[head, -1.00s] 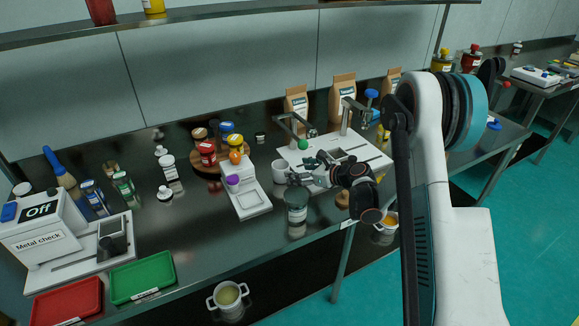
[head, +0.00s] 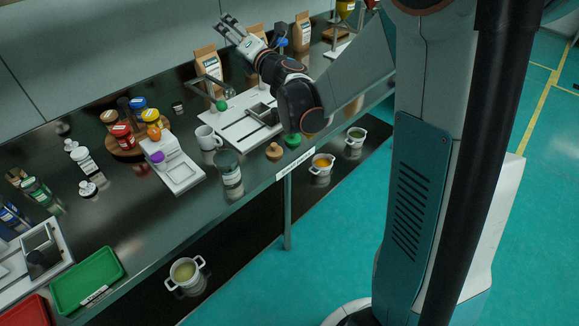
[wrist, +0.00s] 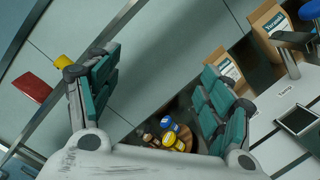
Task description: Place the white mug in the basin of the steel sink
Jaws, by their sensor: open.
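The white mug (head: 206,137) stands upright on the dark steel bench, just left of the white sieve machine's base plate (head: 215,118). My gripper (head: 227,21) is raised high at the back of the bench, above and well away from the mug. In the wrist view my gripper (wrist: 155,95) has its teal-padded fingers wide apart with nothing between them. The mug cannot be made out in the wrist view. I cannot see the steel sink or its basin in any current view.
Paper bags (head: 206,70) stand behind the machine. A round wooden tray of jars (head: 128,148) is farther left. The teal floor (head: 440,165) is open at right.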

